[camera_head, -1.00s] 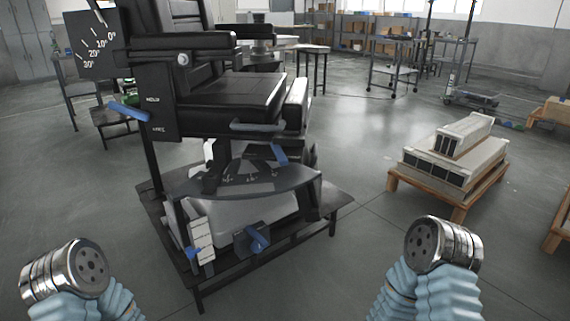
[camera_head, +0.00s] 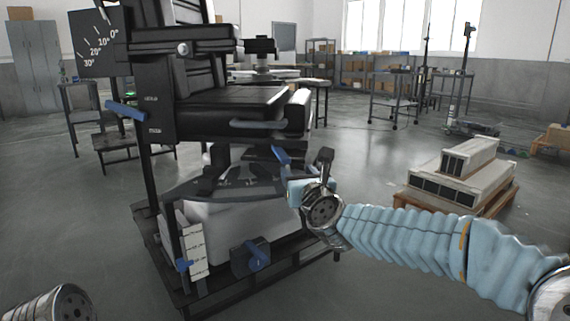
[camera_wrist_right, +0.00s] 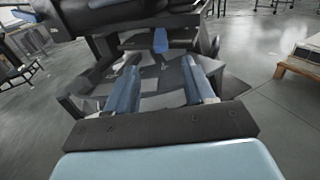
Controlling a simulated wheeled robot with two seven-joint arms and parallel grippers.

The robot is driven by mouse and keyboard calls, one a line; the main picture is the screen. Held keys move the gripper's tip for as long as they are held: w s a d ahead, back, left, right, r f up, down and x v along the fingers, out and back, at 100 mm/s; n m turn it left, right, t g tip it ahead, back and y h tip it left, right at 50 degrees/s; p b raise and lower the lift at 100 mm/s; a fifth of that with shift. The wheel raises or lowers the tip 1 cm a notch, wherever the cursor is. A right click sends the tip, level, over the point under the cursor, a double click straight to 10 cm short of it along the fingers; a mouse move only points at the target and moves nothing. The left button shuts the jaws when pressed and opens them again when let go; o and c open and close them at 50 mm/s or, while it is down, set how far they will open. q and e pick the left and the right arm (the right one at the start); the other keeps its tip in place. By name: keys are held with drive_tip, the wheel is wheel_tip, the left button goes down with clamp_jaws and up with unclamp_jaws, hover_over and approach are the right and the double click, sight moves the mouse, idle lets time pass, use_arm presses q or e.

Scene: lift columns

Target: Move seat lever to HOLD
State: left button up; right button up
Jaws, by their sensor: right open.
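The black seat (camera_head: 235,105) stands in the middle of the head view on a dark platform. A blue lever (camera_head: 128,111) sticks out left of its side panel (camera_head: 158,115), which carries two small labels, hard to read here. Another blue lever (camera_head: 281,155) hangs below the seat front, above a dark curved plate; it also shows in the right wrist view (camera_wrist_right: 160,40). My right gripper (camera_head: 304,172) is near this lower lever. In the right wrist view its two blue fingers (camera_wrist_right: 160,62) are apart and empty, with the lever beyond them. My left gripper is out of view.
A blue knob (camera_head: 258,256) and a white scale strip with a blue pointer (camera_head: 184,265) sit low on the base. A wooden pallet with pale units (camera_head: 455,175) stands at right. The floor between is open.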

sight(287, 159)
drive_tip(key=w, duration=0.4)
drive_tip(key=w+a+p, duration=0.1)
drive_tip(key=w, duration=0.3)
drive_tip(key=w+a+p, duration=0.1)
drive_tip(key=w, duration=0.3)
drive_tip(key=shift+w+f, duration=0.15)
drive_tip(key=shift+w, duration=0.05)
drive_tip(key=shift+c, duration=0.3)
clamp_jaws()
